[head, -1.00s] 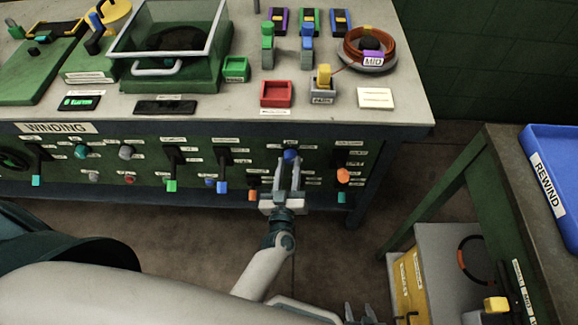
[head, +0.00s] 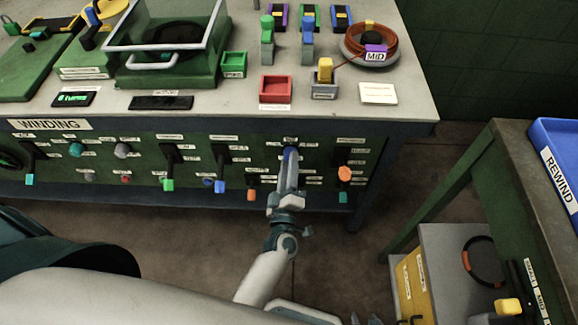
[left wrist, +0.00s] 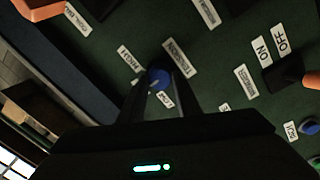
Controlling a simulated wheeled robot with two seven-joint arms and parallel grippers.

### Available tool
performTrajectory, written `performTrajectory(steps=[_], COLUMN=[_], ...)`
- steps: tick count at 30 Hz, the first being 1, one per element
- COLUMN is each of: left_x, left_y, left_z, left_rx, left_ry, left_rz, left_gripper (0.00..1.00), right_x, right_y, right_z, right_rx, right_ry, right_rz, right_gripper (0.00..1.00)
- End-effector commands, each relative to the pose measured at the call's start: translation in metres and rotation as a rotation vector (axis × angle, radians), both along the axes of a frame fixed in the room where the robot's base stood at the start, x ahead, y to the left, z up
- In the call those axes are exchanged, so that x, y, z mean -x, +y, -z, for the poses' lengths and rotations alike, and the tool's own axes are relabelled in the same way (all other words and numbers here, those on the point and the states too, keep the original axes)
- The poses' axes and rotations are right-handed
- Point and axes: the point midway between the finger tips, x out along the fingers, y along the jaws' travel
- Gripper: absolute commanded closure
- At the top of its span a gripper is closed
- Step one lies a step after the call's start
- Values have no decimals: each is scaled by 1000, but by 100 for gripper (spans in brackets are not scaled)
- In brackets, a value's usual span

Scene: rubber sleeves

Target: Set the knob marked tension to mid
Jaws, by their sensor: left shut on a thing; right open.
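The blue knob (head: 290,151) is on the green front panel under the bench top. In the left wrist view the blue knob (left wrist: 158,78) sits between my left fingertips, beside a label (left wrist: 178,58) that appears to read tension. Small white labels (left wrist: 130,60) stand around it. My left gripper (head: 290,162) is shut on this knob; its fingers hide much of it. I cannot tell which mark the knob points to. My right gripper (head: 366,320) shows only its fingertips at the bottom edge, open and apart from the panel.
An orange knob (head: 344,174) is right of the held knob, and a lever with a blue tip (head: 220,186) is to the left. The bench top (head: 200,112) overhangs the panel. A side table with a blue rewind tray (head: 560,165) stands at the right.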

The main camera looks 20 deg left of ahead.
Motion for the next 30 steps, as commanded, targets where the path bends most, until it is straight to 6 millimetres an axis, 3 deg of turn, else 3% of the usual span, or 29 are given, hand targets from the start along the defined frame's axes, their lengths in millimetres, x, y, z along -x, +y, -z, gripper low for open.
performTrajectory(steps=[18,19,21,30], left_x=[0,0,0,0], left_y=[1,1,1,0], left_z=[-1,-1,-1,0], left_rx=[58,58,59,58], left_ry=[-19,-19,-19,-17], left_rz=[-2,-2,-1,-1], left_gripper=[92,63,51,51], right_x=[1,1,1,1], right_y=[-3,-3,-3,-3], right_z=[2,2,2,2], right_rx=[6,6,6,5], right_ry=[19,19,19,17], right_rz=[3,3,3,3], right_gripper=[55,55,55,55])
